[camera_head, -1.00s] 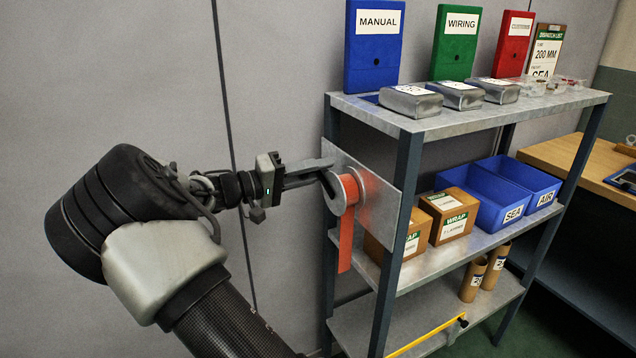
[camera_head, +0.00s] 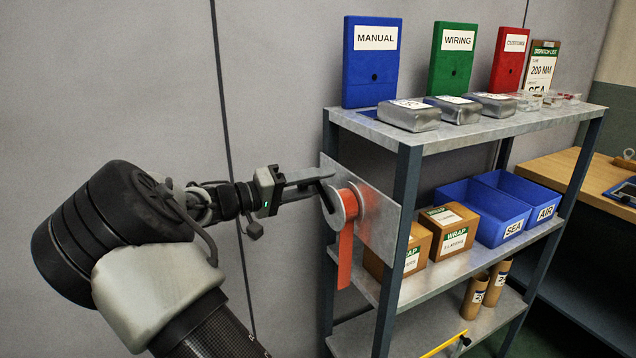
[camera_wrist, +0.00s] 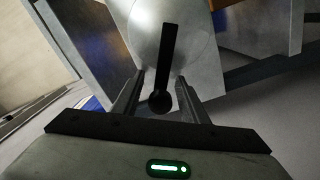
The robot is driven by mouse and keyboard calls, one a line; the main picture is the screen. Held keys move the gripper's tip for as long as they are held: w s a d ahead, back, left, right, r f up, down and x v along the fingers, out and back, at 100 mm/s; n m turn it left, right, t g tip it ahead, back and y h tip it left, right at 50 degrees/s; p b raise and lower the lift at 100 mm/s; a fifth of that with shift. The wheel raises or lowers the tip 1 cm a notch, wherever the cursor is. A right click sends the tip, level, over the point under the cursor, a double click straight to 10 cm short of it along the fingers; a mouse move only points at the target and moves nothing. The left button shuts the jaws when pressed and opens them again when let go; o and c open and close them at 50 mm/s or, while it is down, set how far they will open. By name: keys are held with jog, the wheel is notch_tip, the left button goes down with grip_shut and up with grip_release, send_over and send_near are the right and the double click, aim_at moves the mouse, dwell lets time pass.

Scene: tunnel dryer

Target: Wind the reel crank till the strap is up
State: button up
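The reel (camera_head: 347,204) is a grey flanged drum with an orange-red strap (camera_head: 345,258) wound on it. The strap's free end hangs down in front of the shelf's left end. The reel sits on a grey metal plate (camera_head: 384,222). Its black crank (camera_head: 327,197) shows on the near face, and in the wrist view the crank arm (camera_wrist: 168,55) runs down to a round knob (camera_wrist: 160,103). My gripper (camera_head: 326,178) is at the crank. In the wrist view its two fingers (camera_wrist: 158,98) stand apart either side of the knob, with gaps visible.
The metal shelf (camera_head: 455,134) holds blue, green and red binders and several metal boxes on top. Cartons (camera_head: 453,231) and blue bins (camera_head: 484,210) stand on the middle shelf. A yellow rod (camera_head: 445,345) lies below. A wooden bench (camera_head: 560,170) is at the right.

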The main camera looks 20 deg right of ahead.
jog(key=a+p, duration=0.2)
jog(key=a, duration=1.5)
jog(key=shift+s+a+p, duration=0.2)
jog(key=shift+s+p, duration=0.1)
